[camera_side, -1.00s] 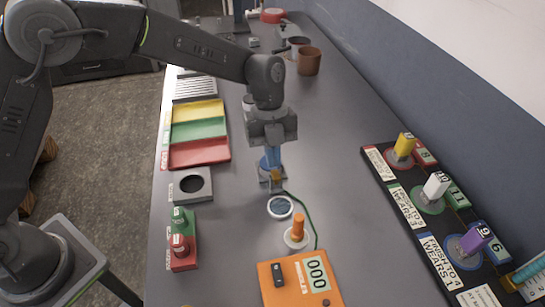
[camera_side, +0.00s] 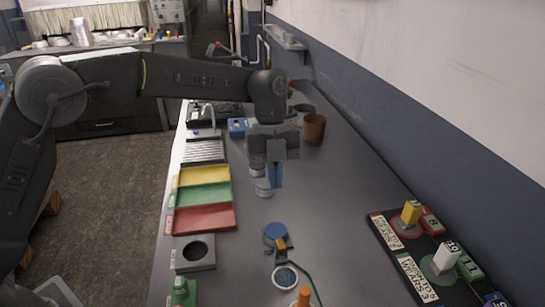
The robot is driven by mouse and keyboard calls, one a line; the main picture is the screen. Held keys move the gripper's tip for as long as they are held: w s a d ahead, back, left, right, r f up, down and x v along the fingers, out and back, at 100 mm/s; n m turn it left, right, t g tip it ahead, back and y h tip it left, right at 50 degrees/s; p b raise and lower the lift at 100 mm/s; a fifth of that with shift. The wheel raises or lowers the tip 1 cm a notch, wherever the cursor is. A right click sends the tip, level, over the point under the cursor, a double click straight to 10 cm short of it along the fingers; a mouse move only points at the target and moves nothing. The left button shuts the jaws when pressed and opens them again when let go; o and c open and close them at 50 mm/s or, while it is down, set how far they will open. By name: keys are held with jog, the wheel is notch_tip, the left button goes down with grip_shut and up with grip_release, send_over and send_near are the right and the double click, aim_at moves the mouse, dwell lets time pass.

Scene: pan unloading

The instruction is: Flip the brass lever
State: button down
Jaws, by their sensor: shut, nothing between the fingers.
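The small brass lever (camera_side: 281,244) sits on a dark little base with a round blue top (camera_side: 276,230), in the lower middle of the bench. My gripper (camera_side: 275,186) points down, with its blue fingers together and nothing between them. It appears above and farther back than the lever, clear of it in the picture. The lever and its blue top are in plain view.
A round white-rimmed dial (camera_side: 286,277) and an orange knob (camera_side: 304,297) are nearer than the lever. Coloured trays (camera_side: 205,217) line the left, and a board of coloured handles (camera_side: 412,250) lies right.

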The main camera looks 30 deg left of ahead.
jog(key=v, duration=0.4)
jog(key=shift+w+a+f, duration=0.1)
jog(key=shift+w+a, duration=0.25)
